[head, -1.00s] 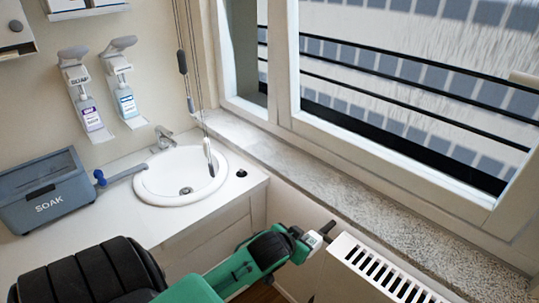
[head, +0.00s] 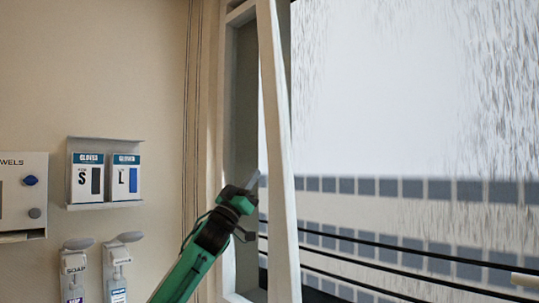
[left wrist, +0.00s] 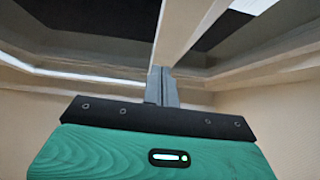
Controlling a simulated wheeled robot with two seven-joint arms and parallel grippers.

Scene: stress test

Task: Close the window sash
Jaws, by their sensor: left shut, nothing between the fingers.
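The window sash (head: 282,170) is a white frame around a rain-streaked pane. Its left stile leans away from the fixed window frame (head: 228,130), with a gap between them, so the sash stands open. My left gripper (head: 255,181) is raised at this gap, just left of the stile. Its fingers are shut and empty. In the left wrist view the shut fingers (left wrist: 162,84) point up at a pale bar (left wrist: 184,38), probably the sash stile. I cannot tell whether they touch it. My right gripper is in neither current view.
Glove boxes (head: 106,172) on a wall shelf, a towel dispenser (head: 20,195) and two soap dispensers (head: 97,268) are on the wall to the left. Thin cords (head: 190,100) hang beside the window. Dark railing bars (head: 400,255) run outside the pane.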

